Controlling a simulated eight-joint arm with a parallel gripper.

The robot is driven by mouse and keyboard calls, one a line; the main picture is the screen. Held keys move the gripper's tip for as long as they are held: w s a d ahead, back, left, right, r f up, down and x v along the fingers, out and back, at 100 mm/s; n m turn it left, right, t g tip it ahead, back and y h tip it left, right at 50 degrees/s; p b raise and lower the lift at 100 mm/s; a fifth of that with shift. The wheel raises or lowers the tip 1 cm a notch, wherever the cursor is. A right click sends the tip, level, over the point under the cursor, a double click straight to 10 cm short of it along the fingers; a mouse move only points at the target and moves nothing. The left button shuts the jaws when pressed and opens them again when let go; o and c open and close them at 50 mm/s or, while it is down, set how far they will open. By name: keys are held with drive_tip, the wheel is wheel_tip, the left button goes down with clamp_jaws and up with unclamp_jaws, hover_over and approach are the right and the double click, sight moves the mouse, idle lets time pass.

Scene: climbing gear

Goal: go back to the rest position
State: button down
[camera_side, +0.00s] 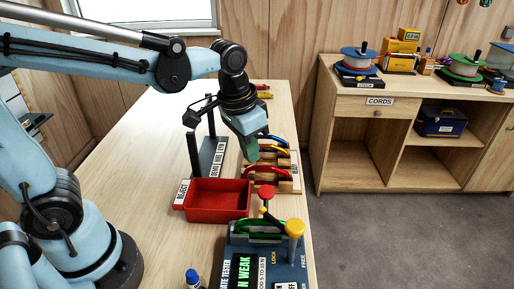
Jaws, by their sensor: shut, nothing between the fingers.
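My gripper (251,146) hangs from my light blue arm over the wooden bench. It is shut and empty, in front of a rack (281,183) of curved coloured pieces and beyond the red tray's far edge. Its tips are partly hard to make out against the rack. My arm reaches in from the left at the top of the view.
A red tray (217,213) labelled REJECT sits below my gripper. A black stand (193,157) rises just left of it. A tester (240,262) with red and yellow knobs stands in front, holding a green piece. The bench's left part is clear.

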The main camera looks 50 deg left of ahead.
drive_tip(key=s+a+n+t, duration=0.2)
drive_tip(key=s+a+t, duration=0.2)
drive_tip(key=a+t, duration=0.1)
drive_tip(key=shift+s, duration=0.4)
drive_tip(key=c, duration=1.8)
unclamp_jaws()
drive_tip(key=shift+a+r, duration=0.1)
